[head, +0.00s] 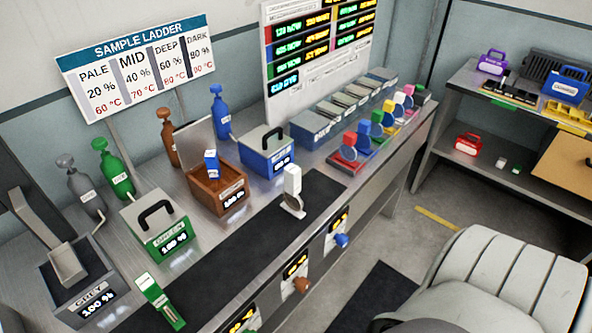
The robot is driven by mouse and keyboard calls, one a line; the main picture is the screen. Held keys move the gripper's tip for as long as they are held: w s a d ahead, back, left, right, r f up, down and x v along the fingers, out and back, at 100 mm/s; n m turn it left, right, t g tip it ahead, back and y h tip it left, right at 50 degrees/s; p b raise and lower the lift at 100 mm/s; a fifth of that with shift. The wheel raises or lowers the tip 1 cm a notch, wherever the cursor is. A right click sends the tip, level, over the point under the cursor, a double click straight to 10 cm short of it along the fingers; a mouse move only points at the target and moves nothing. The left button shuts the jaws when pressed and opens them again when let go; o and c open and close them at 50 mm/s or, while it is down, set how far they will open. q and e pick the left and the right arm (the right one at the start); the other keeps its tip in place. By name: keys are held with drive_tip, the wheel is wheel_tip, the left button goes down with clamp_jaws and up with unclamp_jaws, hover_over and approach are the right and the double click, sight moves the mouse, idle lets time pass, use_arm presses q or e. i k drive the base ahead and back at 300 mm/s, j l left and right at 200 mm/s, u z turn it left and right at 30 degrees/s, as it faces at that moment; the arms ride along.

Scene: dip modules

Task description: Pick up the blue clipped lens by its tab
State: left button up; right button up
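A blue tab with a white label (211,163) stands up out of the open brown tank (232,198); any lens below it is hidden inside. A blue-topped piece with a round lens (364,129) also stands in the row of coloured lens pieces at the back right of the bench. A white clip with a lens at its foot (292,189) stands on the dark strip (225,245). A green and white clip (160,302) is at the near left. Neither of my grippers is in view.
A closed green tank (160,225) and a closed blue tank (266,153) flank the brown one. A grey tank (78,285) is at the left. Bottles stand behind. A padded chair (490,280) stands at the lower right. Much of the dark strip is clear.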

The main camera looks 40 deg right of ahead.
sight(211, 158)
drive_tip(key=l+u, duration=0.25)
drive_tip(key=k+l+u, duration=0.2)
drive_tip(key=l, duration=0.25)
drive_tip(key=l+u, duration=0.25)
drive_tip(key=k+l, duration=0.05)
